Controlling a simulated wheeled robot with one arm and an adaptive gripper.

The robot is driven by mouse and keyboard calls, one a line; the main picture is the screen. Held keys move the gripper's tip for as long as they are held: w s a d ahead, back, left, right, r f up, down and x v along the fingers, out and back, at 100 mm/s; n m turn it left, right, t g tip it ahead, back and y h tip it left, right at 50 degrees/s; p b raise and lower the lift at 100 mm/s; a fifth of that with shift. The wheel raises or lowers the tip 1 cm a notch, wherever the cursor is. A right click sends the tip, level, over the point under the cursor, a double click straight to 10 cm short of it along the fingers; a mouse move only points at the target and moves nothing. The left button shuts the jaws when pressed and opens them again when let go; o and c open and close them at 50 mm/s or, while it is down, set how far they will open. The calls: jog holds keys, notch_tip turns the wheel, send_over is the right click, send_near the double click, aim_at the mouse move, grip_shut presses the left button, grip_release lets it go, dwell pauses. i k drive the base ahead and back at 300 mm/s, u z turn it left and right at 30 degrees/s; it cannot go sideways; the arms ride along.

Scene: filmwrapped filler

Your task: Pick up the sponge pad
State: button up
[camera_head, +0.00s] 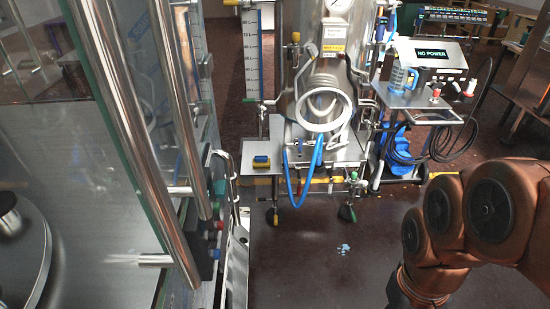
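A small yellow and blue block that looks like the sponge pad (261,161) lies on the left part of a low metal shelf (256,148) in front of the steel tank. It is small in the picture and seems to lie flat, with nothing touching it that I can see. My copper-coloured arm reaches in at the lower right, well apart from the pad. My gripper is outside the picture, so its state is not shown.
The steel tank (318,65) stands behind the shelf with coiled hose and blue tubing (303,178). A glass-and-steel cabinet with a long handle (128,130) fills the left. A cart with a "NO POWER" screen (432,54) stands right. Dark floor (330,265) in front is mostly clear.

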aim_at(262, 160)
jog(key=z, duration=0.25)
jog(key=i, duration=2.3)
jog(key=u, duration=2.9)
